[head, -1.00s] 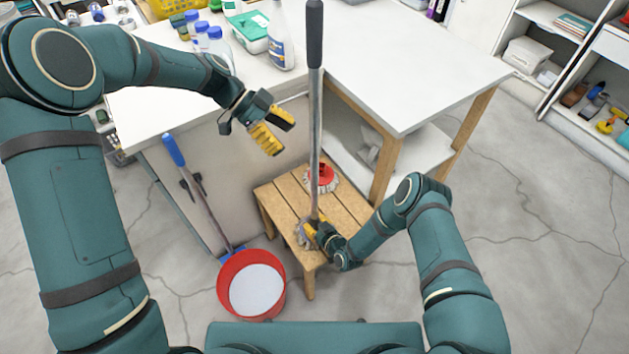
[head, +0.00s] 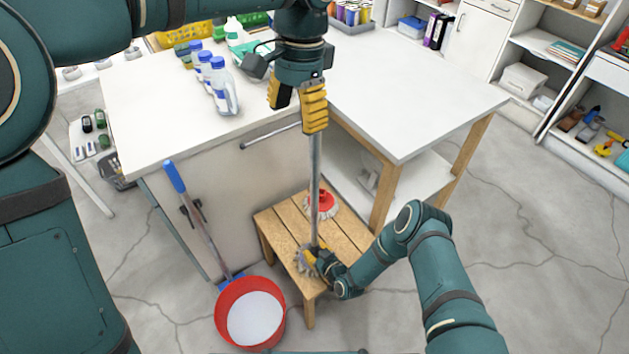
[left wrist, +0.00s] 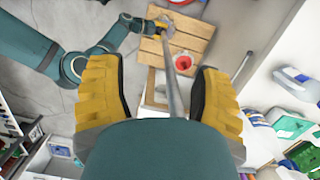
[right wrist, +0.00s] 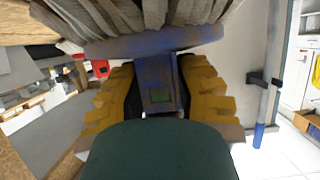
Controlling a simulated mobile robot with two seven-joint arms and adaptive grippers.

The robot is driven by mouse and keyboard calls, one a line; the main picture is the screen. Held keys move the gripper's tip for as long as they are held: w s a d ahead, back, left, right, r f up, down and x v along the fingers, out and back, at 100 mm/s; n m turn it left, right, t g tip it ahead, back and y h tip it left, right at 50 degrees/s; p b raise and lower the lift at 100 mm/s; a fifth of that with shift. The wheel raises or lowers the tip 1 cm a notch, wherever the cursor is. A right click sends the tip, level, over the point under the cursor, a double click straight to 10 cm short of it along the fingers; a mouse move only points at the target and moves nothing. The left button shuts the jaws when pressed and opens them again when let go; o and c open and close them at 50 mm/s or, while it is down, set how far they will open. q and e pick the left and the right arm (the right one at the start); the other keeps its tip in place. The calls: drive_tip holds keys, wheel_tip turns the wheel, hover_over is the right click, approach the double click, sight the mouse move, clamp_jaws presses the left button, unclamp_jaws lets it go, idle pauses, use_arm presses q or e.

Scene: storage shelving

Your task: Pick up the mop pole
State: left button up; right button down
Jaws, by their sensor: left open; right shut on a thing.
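The mop pole (head: 315,170) is a grey metal pole standing near upright over a wooden stool (head: 276,222). The grey strands of the mop head (head: 306,263) are at its foot. They also show in the right wrist view (right wrist: 150,12). My right gripper (head: 318,257) is shut on the mop's blue socket (right wrist: 157,78), low at the stool. My left gripper (head: 297,105) is open high on the pole, pointing down. In the left wrist view the pole (left wrist: 172,78) runs between its spread fingers. The pole's top is hidden behind my left arm.
A white table (head: 410,100) with bottles (head: 222,88) stands behind the pole. A red brush (head: 323,204) lies on the stool. A red bucket (head: 222,318) and a blue-handled tool (head: 196,215) are left of the stool. Floor at right is clear.

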use_arm(q)
drive_tip(key=w+d+r+n+t, duration=0.1)
drive_tip(key=d+r+n+t, duration=0.15)
drive_tip(key=r+n, duration=0.4)
drive_tip(key=w+d+r+n+t, duration=0.2)
drive_tip(key=r+n+t, duration=0.15)
drive_tip(key=r, duration=0.55)
drive_tip(key=shift+n+h, duration=0.3)
drive_tip(key=shift+n, duration=0.3)
drive_tip(key=shift+a+x, duration=0.15)
drive_tip(key=shift+x, duration=1.8)
drive_tip(key=shift+a+x, duration=0.2)
drive_tip(key=shift+x, duration=1.75)
drive_tip(key=shift+a+x, duration=0.15)
drive_tip(key=shift+x, duration=1.8)
drive_tip(key=shift+r, duration=0.15)
clamp_jaws()
